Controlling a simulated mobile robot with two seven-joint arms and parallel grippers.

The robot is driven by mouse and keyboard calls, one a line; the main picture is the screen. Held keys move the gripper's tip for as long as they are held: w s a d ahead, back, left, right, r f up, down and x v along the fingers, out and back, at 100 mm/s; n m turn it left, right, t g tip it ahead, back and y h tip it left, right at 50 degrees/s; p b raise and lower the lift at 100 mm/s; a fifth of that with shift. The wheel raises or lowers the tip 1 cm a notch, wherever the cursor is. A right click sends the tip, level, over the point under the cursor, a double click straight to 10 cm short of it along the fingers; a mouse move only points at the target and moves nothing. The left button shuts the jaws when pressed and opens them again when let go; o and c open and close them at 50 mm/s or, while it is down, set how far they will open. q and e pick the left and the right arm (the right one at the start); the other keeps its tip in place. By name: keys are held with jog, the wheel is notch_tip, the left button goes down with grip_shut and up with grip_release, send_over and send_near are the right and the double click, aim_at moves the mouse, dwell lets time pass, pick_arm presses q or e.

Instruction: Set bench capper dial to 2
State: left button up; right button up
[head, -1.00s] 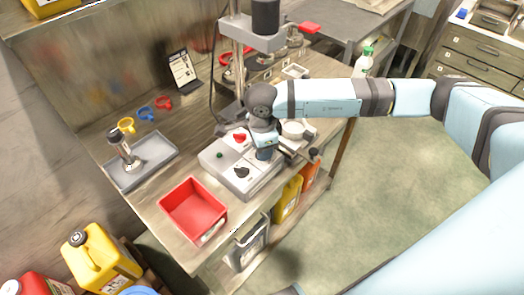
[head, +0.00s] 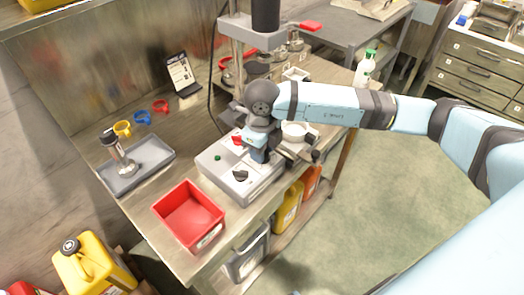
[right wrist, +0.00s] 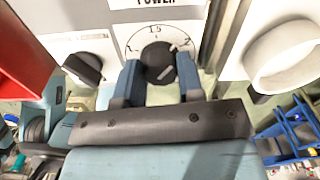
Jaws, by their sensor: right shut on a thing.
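The bench capper's light grey control box (head: 213,163) stands on the workbench in the head view. My right gripper (head: 260,156) reaches down onto its right part and hides the dial there. In the right wrist view, the black round dial (right wrist: 158,60) sits on a white face marked 1, 1.5 and 2, below the word POWER. The right gripper's blue fingers (right wrist: 160,85) are shut on the dial, one on each side. A pale mark shows at the dial's upper right, toward the 2; its exact setting is hard to read. My left gripper is not in view.
A second black knob (right wrist: 84,68) is left of the dial, and a white round cup (right wrist: 283,57) is at right. A red bin (head: 190,213) stands left of the box. The capper's column (head: 237,75) rises behind. A grey tray (head: 137,166) lies farther left.

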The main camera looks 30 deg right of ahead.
jog(key=m, duration=0.2)
jog(key=shift+m, duration=0.6)
jog(key=shift+r, duration=0.1)
jog(key=o, duration=0.8)
jog(key=shift+o, duration=0.6)
notch_tip(320, 180, up, 14)
